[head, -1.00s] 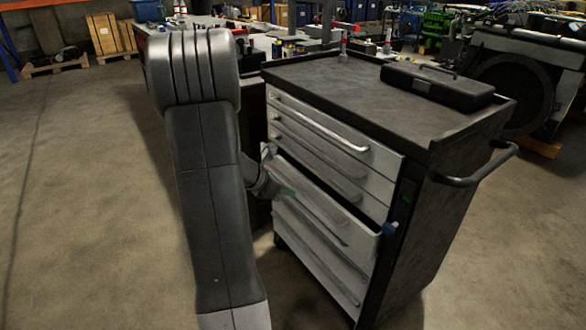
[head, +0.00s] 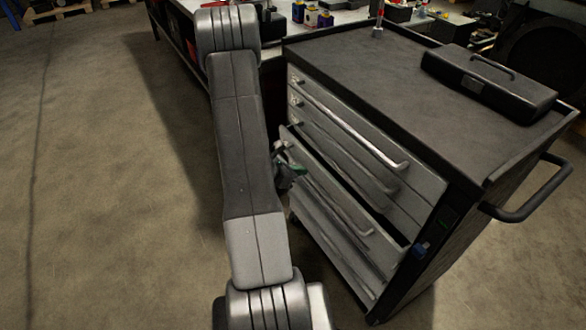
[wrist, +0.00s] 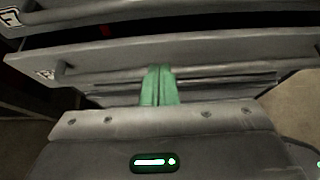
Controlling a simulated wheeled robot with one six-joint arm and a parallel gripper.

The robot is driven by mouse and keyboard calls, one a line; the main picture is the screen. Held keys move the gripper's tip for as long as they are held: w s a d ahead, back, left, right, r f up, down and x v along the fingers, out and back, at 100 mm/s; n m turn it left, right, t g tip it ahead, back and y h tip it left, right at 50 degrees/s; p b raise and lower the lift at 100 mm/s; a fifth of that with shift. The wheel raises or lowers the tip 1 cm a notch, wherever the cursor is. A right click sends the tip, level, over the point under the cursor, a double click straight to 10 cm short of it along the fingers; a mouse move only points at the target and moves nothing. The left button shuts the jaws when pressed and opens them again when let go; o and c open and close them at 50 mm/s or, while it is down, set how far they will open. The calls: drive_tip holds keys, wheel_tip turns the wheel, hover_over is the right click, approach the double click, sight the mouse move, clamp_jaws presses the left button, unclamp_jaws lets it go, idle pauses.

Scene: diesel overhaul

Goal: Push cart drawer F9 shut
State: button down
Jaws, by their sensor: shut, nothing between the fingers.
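The tool cart's drawer stack faces my arm in the head view. One drawer (head: 385,246) below the upper ones stands partly out, with a dark gap above its front. In the wrist view this drawer front (wrist: 220,53) runs across the picture, with a dark opening behind its upper edge. Its label at the left is too small to read, so I cannot confirm it is F9. My gripper (head: 294,170) is shut and empty at the drawer's left part. Its green fingertips (wrist: 159,72) meet the drawer front in the wrist view; I cannot tell whether they touch.
The cart top (head: 380,75) carries a black toolbox (head: 488,82). A push handle (head: 530,195) sticks out at the cart's right. A workbench (head: 345,15) stands behind. The floor at the left is clear.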

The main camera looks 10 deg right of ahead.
sight(322, 166)
drive_tip(key=shift+x, duration=2.7)
drive_tip(key=shift+w, duration=0.1)
drive_tip(key=d, duration=0.1)
drive_tip(key=w+d+b, duration=0.1)
drive_tip(key=d+b, duration=0.1)
drive_tip(key=d, duration=0.1)
drive_tip(key=shift+w+f, duration=0.1)
drive_tip(key=shift+w, duration=0.2)
drive_tip(key=shift+w+r, duration=0.1)
drive_tip(key=shift+r, duration=0.15)
drive_tip(key=shift+d+r, duration=0.1)
